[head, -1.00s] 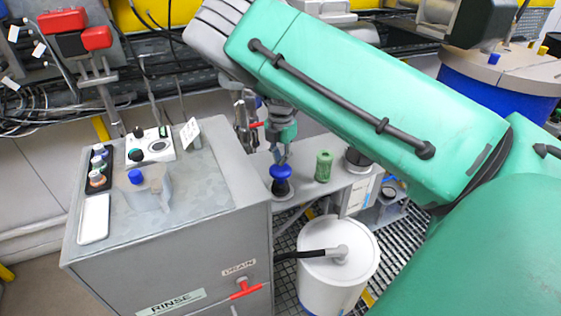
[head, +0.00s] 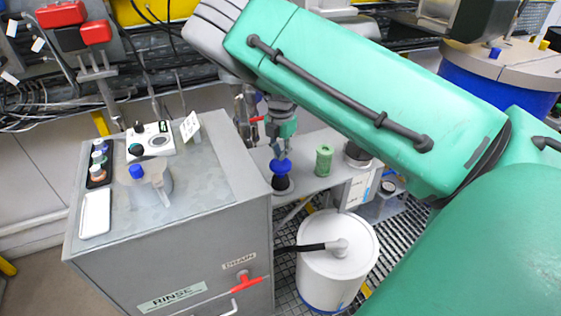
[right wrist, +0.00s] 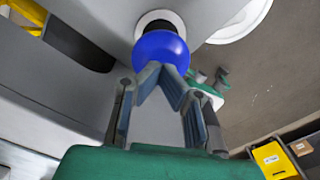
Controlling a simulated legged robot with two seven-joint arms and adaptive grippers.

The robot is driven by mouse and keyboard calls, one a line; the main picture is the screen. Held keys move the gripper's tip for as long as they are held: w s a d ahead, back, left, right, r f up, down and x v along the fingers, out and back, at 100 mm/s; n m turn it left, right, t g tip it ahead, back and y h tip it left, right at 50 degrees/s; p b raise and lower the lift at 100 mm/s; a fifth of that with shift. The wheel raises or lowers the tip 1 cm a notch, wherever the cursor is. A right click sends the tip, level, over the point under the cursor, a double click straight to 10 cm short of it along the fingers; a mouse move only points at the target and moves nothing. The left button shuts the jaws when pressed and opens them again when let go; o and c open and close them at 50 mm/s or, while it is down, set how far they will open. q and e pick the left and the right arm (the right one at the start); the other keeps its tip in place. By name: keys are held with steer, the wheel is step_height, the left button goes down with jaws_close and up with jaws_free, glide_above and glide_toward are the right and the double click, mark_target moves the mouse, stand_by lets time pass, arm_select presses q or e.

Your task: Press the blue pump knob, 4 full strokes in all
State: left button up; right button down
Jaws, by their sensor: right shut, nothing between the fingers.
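The blue pump knob (head: 281,168) sits on a dark base on the grey shelf beside the grey rinse cabinet. It also shows as a round blue ball in the right wrist view (right wrist: 161,51), with a pale ring behind it. My right gripper (head: 282,154) comes down from above, directly over the knob. Its fingers are shut and empty, with the tips (right wrist: 160,72) at the knob's edge. They look in contact or very close; I cannot tell which. My left gripper is not in view.
A green cylinder (head: 324,160) stands right of the knob. A white drum (head: 338,272) with a black hose stands below on the grating. The grey cabinet (head: 180,235), with a red drain handle (head: 243,284), is at the left.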

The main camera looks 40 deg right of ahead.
mark_target(280, 162)
steer(key=shift+f+b, duration=0.85)
steer(key=shift+f, duration=1.5)
steer(key=shift+r, duration=0.1)
steer(key=shift+r+p, duration=1.25)
steer(key=shift+r, duration=0.05)
steer(key=shift+r+p, duration=1.1)
steer(key=shift+r, duration=0.4)
steer(key=shift+f, duration=0.15)
